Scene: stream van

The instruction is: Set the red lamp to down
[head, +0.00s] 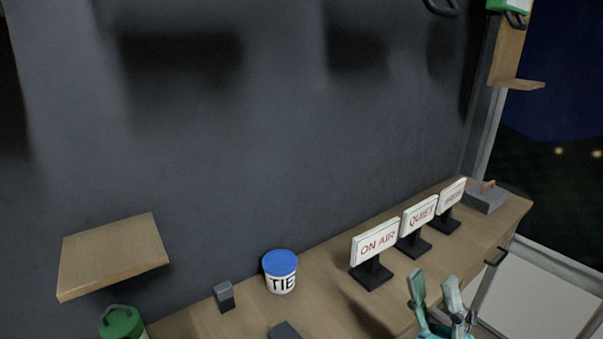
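No thing is plainly a red lamp. Three white signs on black stands stand upright in a row on the wooden counter (325,290). The nearest, with red letters, reads ON AIR (375,245); the middle one reads QUIET (418,214); the far sign (452,195) has red lettering too small to read. Past them, a grey box (485,201) carries an orange-red handle or lever (488,186); its exact position is unclear. My gripper (434,290) is at the lower right, in front of the signs, with its fingers apart and nothing between them.
A white tub (281,283) with a blue lid and a small grey block (224,296) stand on the counter. A wooden shelf (113,257) juts from the dark wall at left, above a green-topped container (121,322). A window is at right.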

